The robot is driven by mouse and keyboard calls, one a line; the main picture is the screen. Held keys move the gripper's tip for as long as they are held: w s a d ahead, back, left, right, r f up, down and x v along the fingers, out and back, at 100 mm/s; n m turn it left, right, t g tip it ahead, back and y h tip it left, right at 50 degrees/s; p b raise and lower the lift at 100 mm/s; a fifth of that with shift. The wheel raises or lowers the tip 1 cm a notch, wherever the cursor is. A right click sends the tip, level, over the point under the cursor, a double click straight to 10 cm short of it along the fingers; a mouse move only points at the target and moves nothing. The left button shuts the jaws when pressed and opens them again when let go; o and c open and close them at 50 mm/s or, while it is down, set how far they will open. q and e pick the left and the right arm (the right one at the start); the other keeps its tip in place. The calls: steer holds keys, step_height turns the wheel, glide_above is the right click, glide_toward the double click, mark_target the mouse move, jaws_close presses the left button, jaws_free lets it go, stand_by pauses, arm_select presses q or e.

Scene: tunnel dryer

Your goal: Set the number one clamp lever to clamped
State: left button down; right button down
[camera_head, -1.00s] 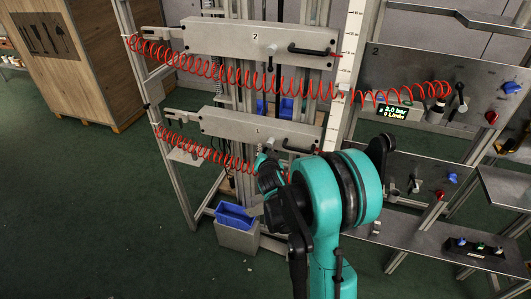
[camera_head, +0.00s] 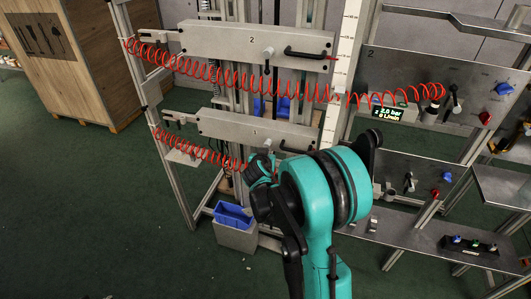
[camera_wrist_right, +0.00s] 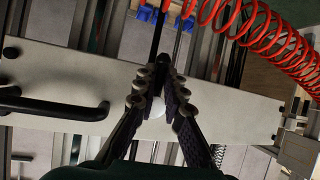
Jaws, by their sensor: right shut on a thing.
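The number one clamp bar (camera_head: 225,122) is the lower grey bar in the head view, marked 1. My right arm hides its lever there. In the right wrist view the bar (camera_wrist_right: 235,110) lies across the picture, seen upside down. A pale round hub (camera_wrist_right: 157,108) shows between my fingers, and the dark lever rod (camera_wrist_right: 157,38) runs up past the fingertips. My right gripper (camera_wrist_right: 159,76) is shut on the lever, close in front of the bar. In the head view the right gripper (camera_head: 260,165) is partly hidden by its own wrist. My left gripper is out of view.
The number two bar (camera_head: 225,42) is above, its lever (camera_head: 267,66) hanging down. A black handle (camera_wrist_right: 55,107) is beside the gripper. Red coiled hose (camera_wrist_right: 260,30) hangs close by. A blue bin (camera_head: 233,214) stands below. A valve panel (camera_head: 450,75) is at the right.

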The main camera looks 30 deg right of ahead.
steer(key=shift+s+f, duration=0.1)
steer(key=c, duration=1.6)
jaws_free()
steer(key=v, duration=1.2)
steer(key=s+a+n+y, duration=0.2)
steer(key=s+a, duration=0.3)
steer(key=s, duration=0.1)
steer(key=s+a+f+n+g+y, duration=0.1)
steer(key=s+a+n+y, duration=0.2)
steer(key=s+a, duration=0.2)
steer(key=s+a+n+g+y, duration=0.1)
steer(key=s+a+n+y, duration=0.1)
steer(key=s+a, duration=0.4)
steer(key=shift+s+f+y, duration=0.25)
steer(key=shift+s+y, duration=0.15)
steer(key=shift+s, duration=0.5)
